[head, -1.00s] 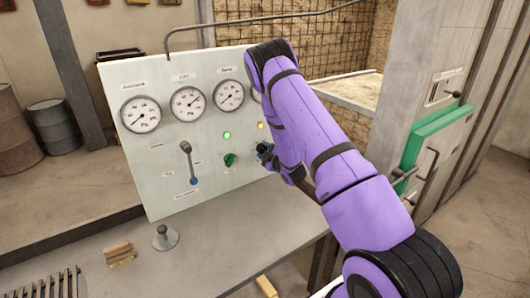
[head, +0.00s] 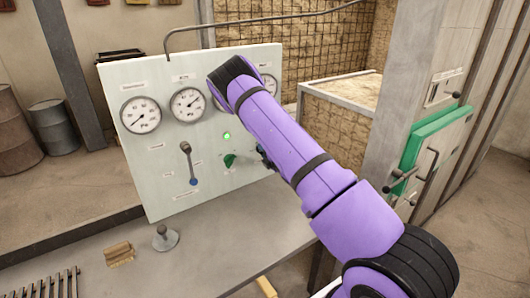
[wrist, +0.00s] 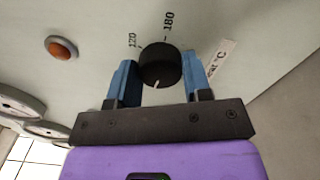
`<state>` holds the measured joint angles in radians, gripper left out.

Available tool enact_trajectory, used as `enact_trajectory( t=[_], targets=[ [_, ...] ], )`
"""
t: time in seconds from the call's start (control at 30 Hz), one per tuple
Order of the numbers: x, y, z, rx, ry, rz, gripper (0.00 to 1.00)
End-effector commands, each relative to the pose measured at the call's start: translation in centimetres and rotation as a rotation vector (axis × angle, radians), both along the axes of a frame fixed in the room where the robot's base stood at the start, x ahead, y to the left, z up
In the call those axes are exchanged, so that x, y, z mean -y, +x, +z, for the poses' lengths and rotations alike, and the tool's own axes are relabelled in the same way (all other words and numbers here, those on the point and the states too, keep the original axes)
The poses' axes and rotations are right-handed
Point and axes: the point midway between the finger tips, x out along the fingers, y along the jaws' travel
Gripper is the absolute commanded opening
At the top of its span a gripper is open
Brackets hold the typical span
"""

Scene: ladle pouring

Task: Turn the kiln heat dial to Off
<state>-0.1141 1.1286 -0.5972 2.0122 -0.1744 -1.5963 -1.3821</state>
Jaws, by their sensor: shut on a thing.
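The heat dial is a round black knob (wrist: 160,64) in the wrist view, with a pale pointer line on its side towards my gripper. The marks 120 and 180 are printed on the panel beyond it, with a °C label to its right. My gripper (wrist: 160,80) has one blue finger on each side of the knob and is shut on it. In the head view my purple arm reaches to the control panel (head: 150,185) and hides the dial; only a dark bit of my gripper (head: 264,157) shows beside the arm.
A green switch (head: 229,160) under a lit green lamp (head: 227,135) sits left of my gripper. An amber lamp (wrist: 61,48) shows in the wrist view. A bench (head: 220,230) lies in front.

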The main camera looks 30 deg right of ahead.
Motion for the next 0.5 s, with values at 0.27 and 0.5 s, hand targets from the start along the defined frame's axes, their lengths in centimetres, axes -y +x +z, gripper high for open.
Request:
enact_trajectory(
  t=[0.27, 0.5],
  targets=[
    [-0.11, -0.02, -0.05, 0.004, -0.137, 0.002, 0.21],
    [-0.09, -0.03, -0.05, 0.005, -0.185, 0.001, 0.21]
  ],
)
